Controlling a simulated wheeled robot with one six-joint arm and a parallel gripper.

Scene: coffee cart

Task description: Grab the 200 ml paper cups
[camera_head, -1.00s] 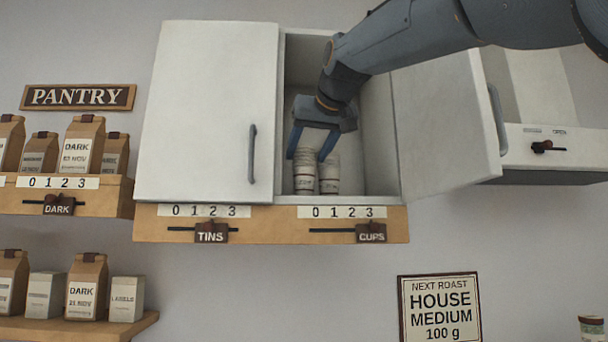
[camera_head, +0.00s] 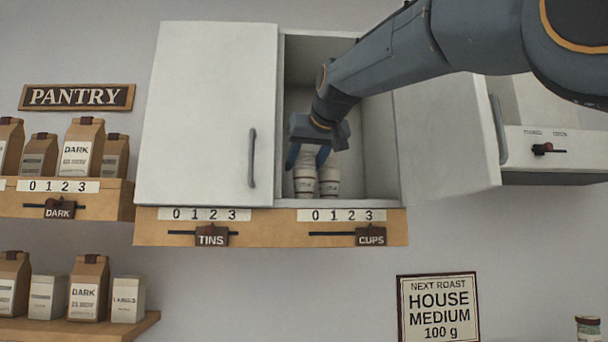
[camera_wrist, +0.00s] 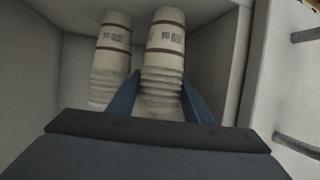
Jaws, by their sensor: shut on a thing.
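Two stacks of white paper cups with brown bands stand side by side in the open cupboard. My gripper (camera_head: 307,163) reaches in from above, with its blue fingers on either side of the left stack (camera_head: 305,186) in the head view. In the wrist view, this stack (camera_wrist: 165,42) is on the right, and my gripper (camera_wrist: 161,82) is shut on it. The other stack (camera_head: 329,184) is close beside it, outside the fingers; it also shows in the wrist view (camera_wrist: 112,40). The print on the cups is too small to read.
The cupboard's left door (camera_head: 205,115) is closed; its right door (camera_head: 445,130) stands open beside my arm. A wooden rail (camera_head: 270,233) below has TINS and CUPS sliders. Pantry shelves (camera_head: 70,198) with bags are at the left. The compartment is narrow.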

